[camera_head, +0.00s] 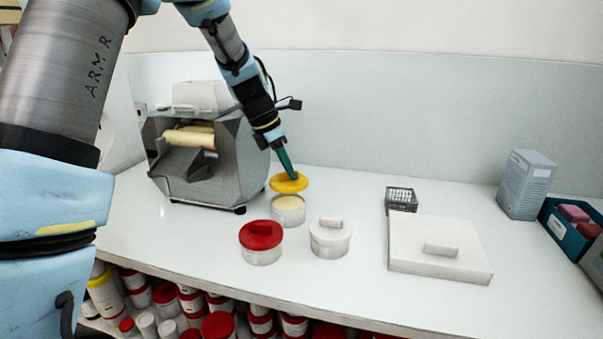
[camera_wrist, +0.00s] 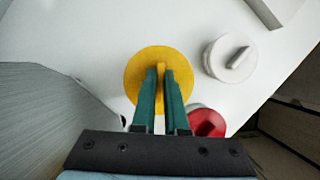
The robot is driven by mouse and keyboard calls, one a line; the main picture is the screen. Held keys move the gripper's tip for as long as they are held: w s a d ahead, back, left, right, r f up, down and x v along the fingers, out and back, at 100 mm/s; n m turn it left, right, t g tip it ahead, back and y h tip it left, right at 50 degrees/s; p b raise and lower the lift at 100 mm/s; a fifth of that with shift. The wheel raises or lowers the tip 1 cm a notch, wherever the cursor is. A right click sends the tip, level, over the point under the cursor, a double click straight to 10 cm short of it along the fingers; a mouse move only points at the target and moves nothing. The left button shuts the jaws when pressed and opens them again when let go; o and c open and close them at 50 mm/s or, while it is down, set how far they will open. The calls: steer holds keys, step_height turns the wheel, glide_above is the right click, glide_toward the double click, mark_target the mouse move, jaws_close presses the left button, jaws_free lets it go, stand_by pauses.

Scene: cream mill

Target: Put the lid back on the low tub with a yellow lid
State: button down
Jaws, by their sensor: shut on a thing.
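The yellow lid (camera_head: 288,183) is round with a raised bar handle. My gripper (camera_head: 290,176) is shut on the lid's handle and holds it above the low tub (camera_head: 289,212). A gap shows between lid and tub. In the wrist view the yellow lid (camera_wrist: 146,66) lies between and beyond my green fingers (camera_wrist: 161,75). It hides the tub there.
A red-lidded tub (camera_head: 261,243) and a white-lidded tub (camera_head: 330,238) stand in front of the open tub. A steel roller mill (camera_head: 203,155) stands left. Many tubs fill the shelf below.

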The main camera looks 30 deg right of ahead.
mark_target(286, 180)
steer(key=shift+w+f, duration=0.15)
step_height(286, 180, down, 2)
steer(key=shift+f+b, duration=0.1)
steer(key=shift+b, duration=1.15)
steer(key=shift+f+b, duration=0.4)
steer(key=shift+f, duration=0.55)
steer(key=shift+f+p, duration=0.1)
steer(key=shift+p, duration=0.6)
steer(key=shift+f+p, duration=0.55)
steer(key=shift+f, duration=0.05)
stand_by(1.0)
steer(key=shift+c, duration=1.9)
jaws_free()
steer(key=shift+r, duration=0.1)
